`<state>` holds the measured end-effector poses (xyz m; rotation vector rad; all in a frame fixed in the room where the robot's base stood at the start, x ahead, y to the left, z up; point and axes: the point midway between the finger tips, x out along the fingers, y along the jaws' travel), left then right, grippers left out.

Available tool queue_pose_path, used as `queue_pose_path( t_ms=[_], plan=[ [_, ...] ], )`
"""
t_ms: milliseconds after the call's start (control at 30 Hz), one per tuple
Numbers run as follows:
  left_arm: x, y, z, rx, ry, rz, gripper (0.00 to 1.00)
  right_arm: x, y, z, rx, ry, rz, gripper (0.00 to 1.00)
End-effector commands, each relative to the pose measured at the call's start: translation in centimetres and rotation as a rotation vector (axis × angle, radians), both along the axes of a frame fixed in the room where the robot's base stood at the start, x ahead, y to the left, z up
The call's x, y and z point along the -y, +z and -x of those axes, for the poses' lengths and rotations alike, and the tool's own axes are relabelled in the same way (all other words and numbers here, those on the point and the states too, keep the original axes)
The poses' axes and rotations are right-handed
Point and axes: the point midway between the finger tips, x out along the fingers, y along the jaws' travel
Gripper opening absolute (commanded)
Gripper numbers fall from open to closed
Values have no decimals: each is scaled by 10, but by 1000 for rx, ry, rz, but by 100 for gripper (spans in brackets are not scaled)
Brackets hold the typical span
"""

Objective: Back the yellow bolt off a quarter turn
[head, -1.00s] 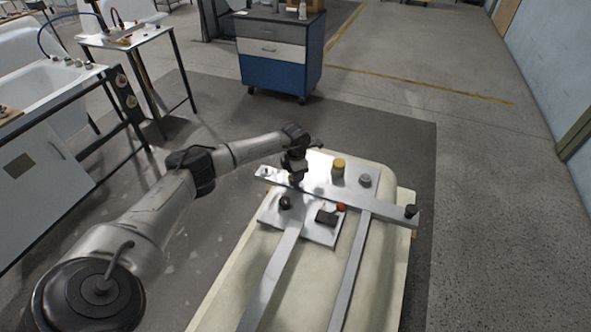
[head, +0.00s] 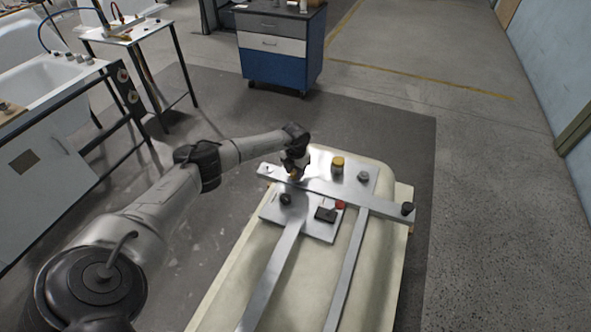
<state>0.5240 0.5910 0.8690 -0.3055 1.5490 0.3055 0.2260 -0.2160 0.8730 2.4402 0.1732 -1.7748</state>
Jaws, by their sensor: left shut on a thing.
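My left gripper (head: 294,175) points down at the left part of the metal crossbar (head: 330,190) on the cream tub shell (head: 240,292). It is shut on a small yellowish thing at its tips, which looks like the yellow bolt; the jaws hide most of it. A larger cylinder with a yellow top (head: 337,165) stands upright on the plate behind the bar, apart from the gripper. My right gripper is not in view.
A grey knob (head: 363,177), a dark knob (head: 285,199), a black block (head: 325,215), a red piece (head: 340,204) and a black knob (head: 407,208) are around the bar. A blue drawer cabinet (head: 280,62) stands behind. Floor to the right is clear.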

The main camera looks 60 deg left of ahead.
Motion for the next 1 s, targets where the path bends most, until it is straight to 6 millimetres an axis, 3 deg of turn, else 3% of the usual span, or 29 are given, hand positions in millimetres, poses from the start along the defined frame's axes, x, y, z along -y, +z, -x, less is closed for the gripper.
queue_pose_path(
  t_ms=[367, 400, 667, 1000],
  plan=[
    [0, 2, -1, 2, 3, 1, 15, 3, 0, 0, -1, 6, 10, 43],
    [0, 2, -1, 2, 3, 1, 40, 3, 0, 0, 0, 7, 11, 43],
    [0, 1, 0, 1, 3, 1, 65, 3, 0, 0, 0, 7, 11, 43],
    [0, 7, -1, 2, 2, 0, 65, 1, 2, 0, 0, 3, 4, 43]
  ],
)
